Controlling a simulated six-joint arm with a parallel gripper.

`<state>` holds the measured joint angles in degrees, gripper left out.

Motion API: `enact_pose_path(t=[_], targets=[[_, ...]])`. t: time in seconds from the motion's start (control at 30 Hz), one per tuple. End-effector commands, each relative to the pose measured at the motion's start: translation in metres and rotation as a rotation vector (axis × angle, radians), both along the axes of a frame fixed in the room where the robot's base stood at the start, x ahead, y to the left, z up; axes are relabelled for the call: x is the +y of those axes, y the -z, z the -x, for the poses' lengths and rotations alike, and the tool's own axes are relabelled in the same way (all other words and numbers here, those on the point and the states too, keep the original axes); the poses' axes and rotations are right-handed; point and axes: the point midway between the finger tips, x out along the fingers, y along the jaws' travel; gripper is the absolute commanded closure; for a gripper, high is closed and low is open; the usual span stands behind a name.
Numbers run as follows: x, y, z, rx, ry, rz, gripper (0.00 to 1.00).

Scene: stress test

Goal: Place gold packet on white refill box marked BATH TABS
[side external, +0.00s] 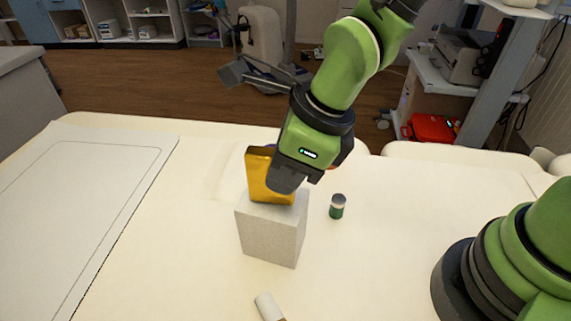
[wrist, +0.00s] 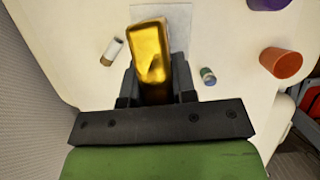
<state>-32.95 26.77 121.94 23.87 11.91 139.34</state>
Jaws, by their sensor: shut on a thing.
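The gold packet (side external: 266,177) stands roughly upright, slightly tilted, at the top of a white box (side external: 270,235). It also shows in the wrist view (wrist: 150,45), between the two dark fingers. My gripper (side external: 284,180) is shut on the packet from the right side in the side view. The packet's lower edge overlaps the box's top; I cannot tell whether it touches or hovers just above. The box's pale top shows behind the packet in the wrist view (wrist: 178,18). No BATH TABS lettering is readable on the faces in view.
A small green and grey can (side external: 337,206) stands right of the box. A white cylinder (side external: 268,306) lies near the front edge. An orange-red cup (wrist: 282,62) and a purple object (wrist: 268,4) are at the wrist view's right. A flat white panel (side external: 80,210) lies left.

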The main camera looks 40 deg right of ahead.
Motion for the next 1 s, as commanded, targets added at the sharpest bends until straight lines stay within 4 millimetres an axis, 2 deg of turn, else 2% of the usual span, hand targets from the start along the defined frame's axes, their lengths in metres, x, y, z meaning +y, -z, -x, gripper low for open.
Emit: enact_pose_path(t=[0.17,0.2,0.3,0.73,1.0], targets=[[0.000,0.003,0.000,0.001,-0.001,-0.001,0.98],[0.000,0.003,0.000,0.002,0.000,-0.002,0.73],[0.000,0.003,0.000,0.001,-0.001,-0.002,0.50],[0.000,-0.003,0.000,-0.003,-0.002,-0.002,0.49],[-0.014,-0.052,0.013,-0.008,0.000,-0.006,0.49]])
